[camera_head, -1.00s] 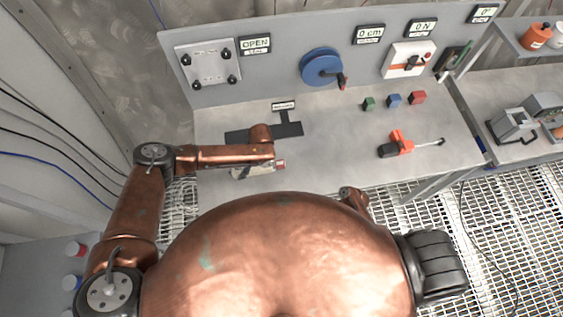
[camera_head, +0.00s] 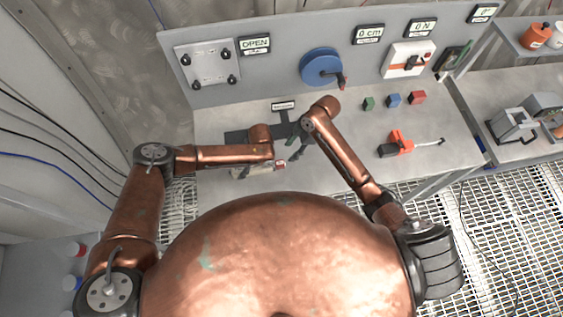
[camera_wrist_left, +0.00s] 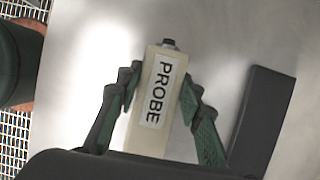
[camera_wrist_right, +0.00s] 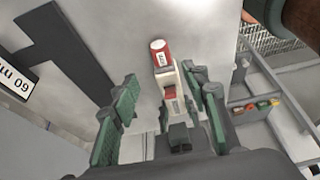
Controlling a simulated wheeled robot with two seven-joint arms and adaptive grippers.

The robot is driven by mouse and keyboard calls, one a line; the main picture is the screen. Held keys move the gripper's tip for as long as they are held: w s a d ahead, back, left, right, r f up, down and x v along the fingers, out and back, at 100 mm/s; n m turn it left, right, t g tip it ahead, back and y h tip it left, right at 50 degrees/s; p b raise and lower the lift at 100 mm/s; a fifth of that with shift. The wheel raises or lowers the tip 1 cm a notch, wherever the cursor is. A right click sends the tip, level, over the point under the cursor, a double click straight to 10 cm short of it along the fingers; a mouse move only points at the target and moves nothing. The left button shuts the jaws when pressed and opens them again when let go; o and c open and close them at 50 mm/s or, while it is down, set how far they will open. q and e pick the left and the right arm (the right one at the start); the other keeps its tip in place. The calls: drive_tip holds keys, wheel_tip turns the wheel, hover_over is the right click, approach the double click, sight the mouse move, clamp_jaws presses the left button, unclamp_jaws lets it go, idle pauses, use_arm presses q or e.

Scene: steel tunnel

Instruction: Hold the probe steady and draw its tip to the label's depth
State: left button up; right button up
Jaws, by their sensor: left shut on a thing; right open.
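The probe (camera_wrist_left: 157,100) is a pale box marked PROBE, between the fingers of my left gripper (camera_wrist_left: 160,80), which is shut on it. In the head view, the probe (camera_head: 262,169) is held over the front of the bench, largely hidden by my left arm. In the right wrist view, the probe's red and white end (camera_wrist_right: 161,55) lies ahead of my right gripper (camera_wrist_right: 166,82). That gripper is open, its fingers either side of the line to the probe, apparently not touching it. A depth label (camera_wrist_right: 14,84) reads 60 mm; it stands behind the dark T-shaped piece (camera_wrist_right: 65,50).
The panel has a blue crank wheel (camera_head: 321,67), a white switch box (camera_head: 407,60) and displays reading OPEN, 0 cm (camera_head: 369,34) and 0 N (camera_head: 421,27). Small green, blue (camera_head: 393,100) and red blocks and an orange-handled tool (camera_head: 401,142) occupy the bench's right side.

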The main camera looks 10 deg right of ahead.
sight(282, 162)
drive_tip(key=x, duration=1.1)
drive_tip(key=shift+s+a, duration=0.1)
drive_tip(key=shift+c, duration=0.6)
clamp_jaws()
